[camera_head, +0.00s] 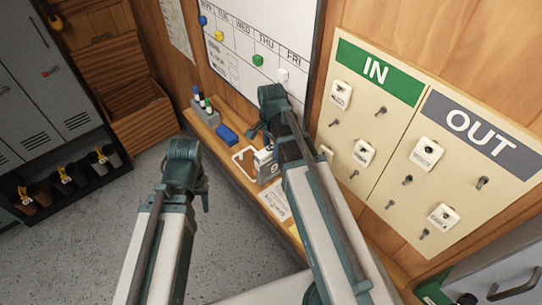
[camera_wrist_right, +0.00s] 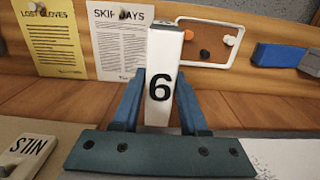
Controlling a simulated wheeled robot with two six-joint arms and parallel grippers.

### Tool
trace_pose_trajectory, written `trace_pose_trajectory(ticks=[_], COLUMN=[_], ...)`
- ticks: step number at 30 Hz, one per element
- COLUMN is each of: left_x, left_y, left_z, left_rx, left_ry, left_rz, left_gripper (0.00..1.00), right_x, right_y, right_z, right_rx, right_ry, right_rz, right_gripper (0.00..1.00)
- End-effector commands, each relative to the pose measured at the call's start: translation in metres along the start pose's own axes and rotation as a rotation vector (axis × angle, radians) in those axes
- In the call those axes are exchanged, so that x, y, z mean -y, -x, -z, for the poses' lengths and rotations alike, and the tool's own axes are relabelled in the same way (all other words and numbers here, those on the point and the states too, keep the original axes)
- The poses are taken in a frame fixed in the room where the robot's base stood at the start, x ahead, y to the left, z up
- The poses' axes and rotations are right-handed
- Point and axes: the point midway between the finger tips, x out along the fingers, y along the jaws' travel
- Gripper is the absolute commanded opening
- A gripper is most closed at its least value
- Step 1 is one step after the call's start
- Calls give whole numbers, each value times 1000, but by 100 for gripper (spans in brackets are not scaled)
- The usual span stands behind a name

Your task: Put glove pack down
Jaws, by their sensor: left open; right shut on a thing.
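My left gripper (camera_head: 186,165) is open and empty, out over the grey floor, apart from the ledge.
A whiteboard (camera_head: 250,35) and an IN/OUT tag board (camera_head: 400,150) stand behind. A NILS tag (camera_wrist_right: 30,150) shows in the wrist view.

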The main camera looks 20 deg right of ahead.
Motion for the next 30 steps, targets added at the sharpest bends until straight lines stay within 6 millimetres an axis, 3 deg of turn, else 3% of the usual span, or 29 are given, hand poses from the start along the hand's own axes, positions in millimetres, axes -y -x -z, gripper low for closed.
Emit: trace_pose_trajectory(ticks=[1,4,18,19,21,23,30], left_x=[-1,-2,-3,-3,-3,-3,-3], left_y=[-16,-27,-31,-30,-29,-29,-29], left_z=[1,2,2,2,2,2,2], left_rx=[0,0,0,0,0,0,0], left_ry=[-2,-5,-7,-7,-7,-7,-7], left_rz=[1,1,1,1,1,1,1], left_gripper=[45,45,45,45,45,45,45], right_x=[1,1,1,1,1,1,1], right_y=[-16,-27,-31,-30,-29,-29,-29], right_z=[0,0,0,0,0,0,0], right_rx=[0,0,0,0,0,0,0], right_ry=[0,0,0,0,0,0,0], right_rz=[0,0,0,0,0,0,0], right_gripper=[0,0,0,49,61,72,73])
